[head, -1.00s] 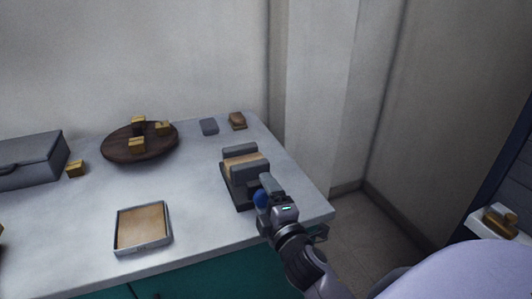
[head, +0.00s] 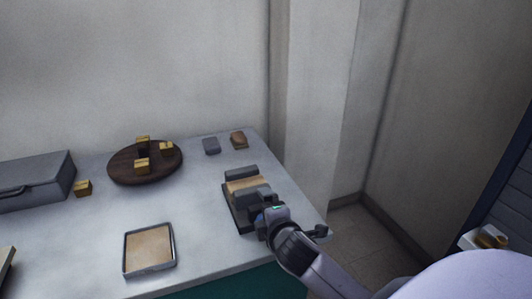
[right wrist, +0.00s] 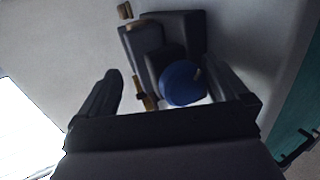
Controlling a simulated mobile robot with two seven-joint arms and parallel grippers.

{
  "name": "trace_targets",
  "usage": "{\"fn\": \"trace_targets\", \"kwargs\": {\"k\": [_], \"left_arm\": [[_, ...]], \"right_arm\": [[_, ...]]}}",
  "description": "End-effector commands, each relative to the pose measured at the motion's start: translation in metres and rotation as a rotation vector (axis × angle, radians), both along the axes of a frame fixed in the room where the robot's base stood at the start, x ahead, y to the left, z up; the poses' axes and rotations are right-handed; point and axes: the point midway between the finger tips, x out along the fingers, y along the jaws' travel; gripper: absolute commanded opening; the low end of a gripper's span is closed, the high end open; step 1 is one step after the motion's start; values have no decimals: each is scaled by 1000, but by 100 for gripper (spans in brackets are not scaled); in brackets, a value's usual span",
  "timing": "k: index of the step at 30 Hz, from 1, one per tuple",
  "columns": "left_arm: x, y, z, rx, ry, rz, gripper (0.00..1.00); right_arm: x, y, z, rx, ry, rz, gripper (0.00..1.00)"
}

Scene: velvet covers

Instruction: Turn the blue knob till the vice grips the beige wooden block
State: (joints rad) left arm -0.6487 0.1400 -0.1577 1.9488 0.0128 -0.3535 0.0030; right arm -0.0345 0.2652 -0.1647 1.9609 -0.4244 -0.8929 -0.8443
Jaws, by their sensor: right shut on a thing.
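The dark grey vice (head: 232,210) stands near the table's right edge. The beige wooden block (head: 243,185) lies between its back and front jaws; I cannot tell whether a gap is left beside it. The blue knob (head: 261,218) is at the vice's near end, mostly covered by my right gripper (head: 264,213) in the head view. In the right wrist view the round blue knob (right wrist: 182,84) sits between the two fingers of my right gripper (right wrist: 160,88), nearer the right one. My left gripper is not in view.
A shallow tray (head: 127,262) stands to the left of the vice.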

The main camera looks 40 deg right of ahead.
Motion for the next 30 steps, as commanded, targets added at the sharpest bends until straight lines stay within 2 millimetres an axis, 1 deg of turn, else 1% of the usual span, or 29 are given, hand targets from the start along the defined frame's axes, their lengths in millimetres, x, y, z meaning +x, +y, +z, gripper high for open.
{"fn": "trace_targets", "kwargs": {"k": [1, 6, 7, 11, 30], "left_arm": [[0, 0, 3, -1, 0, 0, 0], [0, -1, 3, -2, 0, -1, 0], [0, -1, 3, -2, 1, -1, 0], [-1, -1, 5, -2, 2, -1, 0], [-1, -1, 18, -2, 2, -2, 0]], "right_arm": [[-14, 11, 187, -8, -433, 46, 76], [-14, 11, 187, -8, -433, 46, 76], [3, -3, 11, -12, -17, -1, 76], [-1, -2, 10, -10, -16, 0, 76], [-47, 12, 3, -1, -4, 2, 76]]}}
